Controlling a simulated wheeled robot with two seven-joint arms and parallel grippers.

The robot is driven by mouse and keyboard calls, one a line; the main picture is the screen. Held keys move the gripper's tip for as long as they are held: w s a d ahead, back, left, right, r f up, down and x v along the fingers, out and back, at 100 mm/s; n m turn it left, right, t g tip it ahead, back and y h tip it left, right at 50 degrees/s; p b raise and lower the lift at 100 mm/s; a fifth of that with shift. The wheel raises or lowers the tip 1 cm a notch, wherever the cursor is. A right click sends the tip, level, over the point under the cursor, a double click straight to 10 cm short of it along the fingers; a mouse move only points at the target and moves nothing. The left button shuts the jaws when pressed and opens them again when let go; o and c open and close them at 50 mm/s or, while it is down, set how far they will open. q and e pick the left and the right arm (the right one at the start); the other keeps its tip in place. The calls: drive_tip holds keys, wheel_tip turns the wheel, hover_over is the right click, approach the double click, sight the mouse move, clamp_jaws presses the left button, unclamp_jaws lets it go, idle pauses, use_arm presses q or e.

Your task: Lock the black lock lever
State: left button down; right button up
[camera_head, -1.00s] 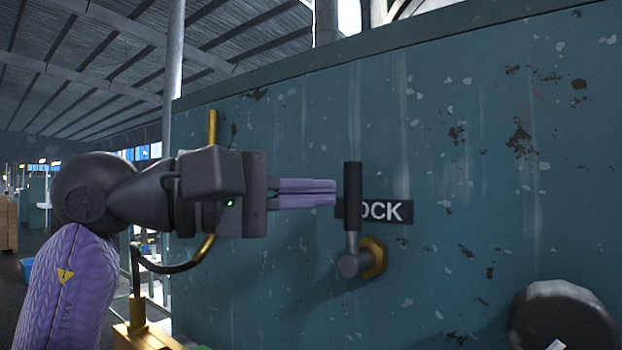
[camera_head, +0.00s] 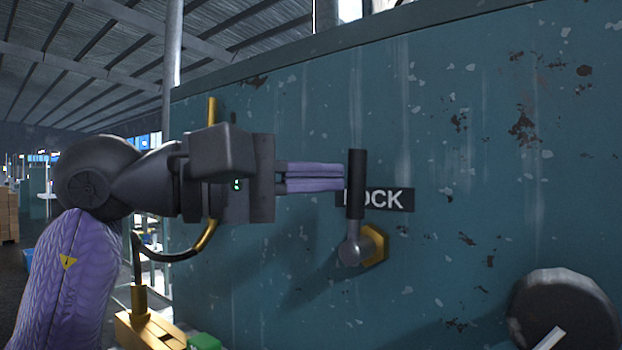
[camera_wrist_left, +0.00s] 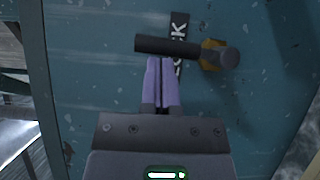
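The black lock lever (camera_head: 356,185) stands upright on the teal panel, in front of the black LOCK label (camera_head: 396,198). Its lower end joins a grey pivot (camera_head: 352,250) on a gold hexagonal base (camera_head: 374,244). My left gripper (camera_head: 342,177) comes in from the left, its two purple fingers shut together and empty. The fingertips lie right beside the lever's left side; I cannot tell whether they touch it. In the left wrist view the lever (camera_wrist_left: 165,45) crosses just ahead of the fingertips (camera_wrist_left: 161,60). My right gripper is not in view.
The teal panel (camera_head: 480,130) fills the right side, with worn paint and free surface around the lever. A dark round part (camera_head: 563,310) shows at the lower right; I cannot tell what it is. Stacked boxes (camera_head: 8,215) stand far left.

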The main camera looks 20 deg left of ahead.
sight(358, 175)
use_arm(q)
drive_tip(key=shift+s+d+r, duration=0.1)
drive_tip(key=shift+d, duration=0.1)
drive_tip(key=shift+s+d+r, duration=0.1)
drive_tip(key=shift+s+d, duration=0.15)
drive_tip(key=shift+d, duration=0.35)
drive_tip(key=shift+s+d, duration=0.2)
drive_tip(key=shift+d, duration=0.35)
drive_tip(key=shift+s+d, duration=0.2)
drive_tip(key=shift+d, duration=0.3)
drive_tip(key=d+f+m, duration=0.1)
drive_tip(key=s+d+f+m+y, duration=0.1)
drive_tip(key=d, duration=0.1)
drive_tip(key=d+f+m+g+y+b, duration=0.1)
drive_tip(key=f, duration=0.1)
drive_tip(key=shift+s+d, duration=0.2)
drive_tip(key=shift+s, duration=0.05)
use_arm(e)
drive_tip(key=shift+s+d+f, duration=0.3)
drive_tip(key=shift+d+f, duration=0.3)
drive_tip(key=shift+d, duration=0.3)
use_arm(q)
drive_tip(key=shift+d+f, duration=0.1)
